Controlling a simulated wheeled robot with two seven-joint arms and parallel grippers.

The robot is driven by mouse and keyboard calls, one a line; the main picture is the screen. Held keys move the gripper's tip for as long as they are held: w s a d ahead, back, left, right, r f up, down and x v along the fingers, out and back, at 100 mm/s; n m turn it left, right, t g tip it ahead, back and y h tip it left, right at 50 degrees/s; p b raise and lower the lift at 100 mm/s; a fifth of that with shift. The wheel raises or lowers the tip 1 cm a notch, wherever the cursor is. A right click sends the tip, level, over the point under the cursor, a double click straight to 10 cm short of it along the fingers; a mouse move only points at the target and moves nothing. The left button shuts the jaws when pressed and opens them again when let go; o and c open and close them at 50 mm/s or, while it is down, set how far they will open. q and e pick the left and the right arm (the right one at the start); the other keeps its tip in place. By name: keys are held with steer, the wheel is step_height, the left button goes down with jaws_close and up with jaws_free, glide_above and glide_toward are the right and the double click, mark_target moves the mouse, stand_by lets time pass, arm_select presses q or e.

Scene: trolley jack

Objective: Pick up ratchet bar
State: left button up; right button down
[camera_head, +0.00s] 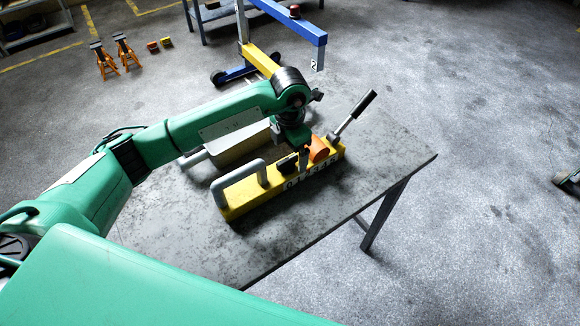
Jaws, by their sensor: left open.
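The ratchet bar (353,116) is a metal rod with a black grip. It slants up and to the right from the right end of a yellow jack (240,205) on the table. The jack has a grey loop handle at its left end and an orange round part (319,149) near its right end. My left gripper (296,163) is open and points down over the jack, just left of the orange part and apart from the bar. Its fingers are small and dark, so contact with the jack cannot be told. My right gripper is not in view.
The grey table (390,165) has free room to the right of the jack. A blue and yellow hoist (290,22) stands beyond the table. Orange stands (105,63) are on the floor at the far left.

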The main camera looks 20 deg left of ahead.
mark_target(290, 158)
arm_select(q)
step_height(290, 158, down, 4)
steer(key=shift+r+p, duration=0.15)
steer(key=shift+p, duration=0.5)
steer(key=shift+f, duration=0.6)
steer(key=c, duration=1.7)
steer(key=shift+r, duration=0.1)
jaws_close()
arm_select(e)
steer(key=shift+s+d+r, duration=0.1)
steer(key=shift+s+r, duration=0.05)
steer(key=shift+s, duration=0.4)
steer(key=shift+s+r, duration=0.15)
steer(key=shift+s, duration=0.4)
arm_select(q)
steer(key=shift+r, duration=0.15)
